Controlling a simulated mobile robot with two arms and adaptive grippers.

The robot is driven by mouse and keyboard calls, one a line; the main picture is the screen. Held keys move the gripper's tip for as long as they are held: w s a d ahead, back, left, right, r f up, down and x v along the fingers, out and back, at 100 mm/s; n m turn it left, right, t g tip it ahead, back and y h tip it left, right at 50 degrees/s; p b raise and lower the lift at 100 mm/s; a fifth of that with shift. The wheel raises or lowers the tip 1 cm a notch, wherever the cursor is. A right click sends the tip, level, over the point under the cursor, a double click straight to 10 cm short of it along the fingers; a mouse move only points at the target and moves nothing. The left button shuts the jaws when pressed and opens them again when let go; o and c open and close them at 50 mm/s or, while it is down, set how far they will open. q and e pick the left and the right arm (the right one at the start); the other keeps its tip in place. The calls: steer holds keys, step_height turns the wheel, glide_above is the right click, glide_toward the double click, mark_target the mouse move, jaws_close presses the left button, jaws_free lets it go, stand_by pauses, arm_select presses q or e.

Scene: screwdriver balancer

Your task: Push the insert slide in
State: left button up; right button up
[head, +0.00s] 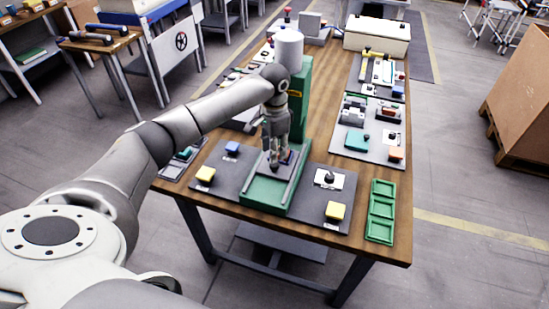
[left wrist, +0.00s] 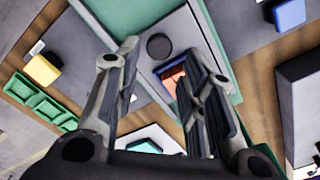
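The insert slide (head: 262,189) is a grey plate in a green base with side rails, at the front middle of the wooden table. It also shows in the left wrist view (left wrist: 183,38), with a round black knob (left wrist: 160,46) and an orange-red piece (left wrist: 172,80) on it. My left gripper (head: 279,160) points down over the slide, in front of the green column. In the left wrist view its two fingers (left wrist: 163,60) stand apart, with the knob appearing between their tips. I cannot tell whether they touch anything. My right gripper is not in view.
The green column (head: 301,85) with a white cylinder (head: 288,46) stands behind the slide. Yellow buttons (head: 205,175) (head: 335,211) flank the slide on dark panels. A green tray (head: 381,211) lies at the right front, and grey boards with small parts (head: 368,138) lie behind it.

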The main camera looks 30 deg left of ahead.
arm_select(q)
step_height(320, 180, up, 6)
steer(key=shift+r, duration=0.15)
stand_by(0.3)
steer(key=t+h+p, duration=0.2)
steer(key=t, duration=0.2)
glide_toward(274, 164)
steer(key=p+x, duration=0.2)
steer(key=x, duration=0.6)
steer(key=shift+w+f, duration=0.15)
steer(key=shift+f, duration=0.2)
jaws_close()
